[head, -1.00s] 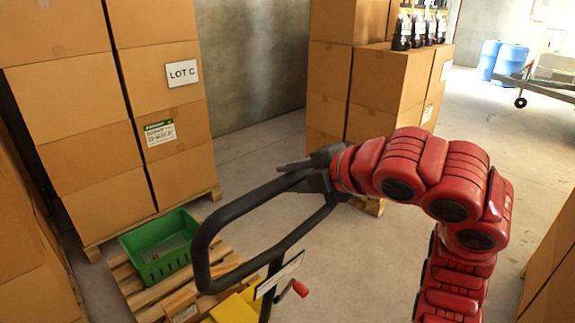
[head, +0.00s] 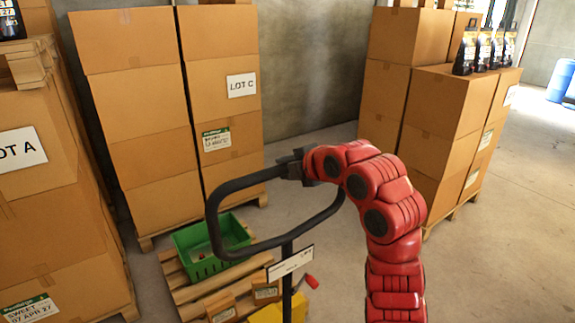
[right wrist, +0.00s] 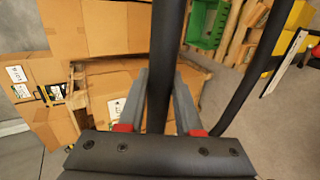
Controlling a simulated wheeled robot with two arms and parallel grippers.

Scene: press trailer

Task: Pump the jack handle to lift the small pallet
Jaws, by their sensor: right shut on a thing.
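The jack handle (head: 222,204) is a black loop on a dark post, in the middle of the head view. My right gripper (head: 290,168) is shut on the far right part of the loop. In the right wrist view the handle bar (right wrist: 163,70) runs between the two fingers of my right gripper (right wrist: 158,112). The small pallet (head: 200,293) is wooden and sits low behind the handle, with a green crate (head: 208,262) and small cardboard boxes on it. Part of the pallet is hidden by the crate and handle. My left gripper is out of view.
The yellow jack body (head: 268,314) and a red lever (head: 311,282) are below the handle. Tall carton stacks stand at the LOT C label (head: 241,85), at the left (head: 50,215) and at the right (head: 435,110). Bare floor (head: 480,265) lies at the right.

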